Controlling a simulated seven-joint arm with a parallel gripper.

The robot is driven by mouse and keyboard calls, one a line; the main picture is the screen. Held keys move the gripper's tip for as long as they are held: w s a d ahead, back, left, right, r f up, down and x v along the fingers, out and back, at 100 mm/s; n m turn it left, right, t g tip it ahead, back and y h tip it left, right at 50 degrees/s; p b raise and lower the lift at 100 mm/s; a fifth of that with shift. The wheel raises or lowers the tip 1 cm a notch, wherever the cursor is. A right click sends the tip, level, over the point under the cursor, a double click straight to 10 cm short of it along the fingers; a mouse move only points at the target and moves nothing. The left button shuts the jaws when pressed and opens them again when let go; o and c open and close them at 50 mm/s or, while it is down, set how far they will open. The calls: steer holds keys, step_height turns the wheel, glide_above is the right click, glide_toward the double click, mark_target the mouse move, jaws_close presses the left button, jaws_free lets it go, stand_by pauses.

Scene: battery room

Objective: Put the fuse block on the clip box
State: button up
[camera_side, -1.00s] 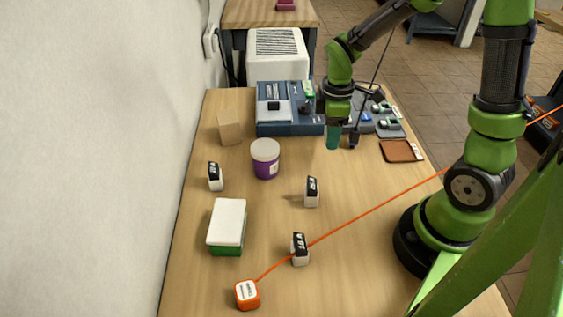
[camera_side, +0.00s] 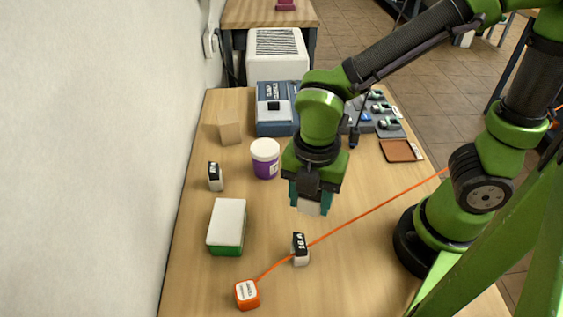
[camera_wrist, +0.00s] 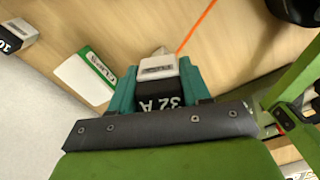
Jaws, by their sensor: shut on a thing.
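The clip box (camera_side: 227,222), with a white lid and green base, lies on the left front part of the table. In the wrist view the clip box (camera_wrist: 84,76) shows green "CLIPS" lettering. My gripper (camera_side: 311,200) is shut on a fuse block (camera_wrist: 160,102) with a black top marked "32 A". It holds the block to the right of the clip box and slightly farther back. In the side view only the block's pale lower end (camera_side: 309,208) shows below the fingers. Whether it clears the table is hard to tell.
Similar black-and-white blocks stand in front of my gripper (camera_side: 300,249) and at the left (camera_side: 215,176). An orange cable runs from an orange box (camera_side: 247,294) across the table.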

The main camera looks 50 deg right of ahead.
glide_above(226, 219)
steer(key=shift+d+f, duration=0.1)
steer(key=shift+f, duration=2.45)
steer(key=shift+f, duration=0.1)
steer(key=o, duration=1.1)
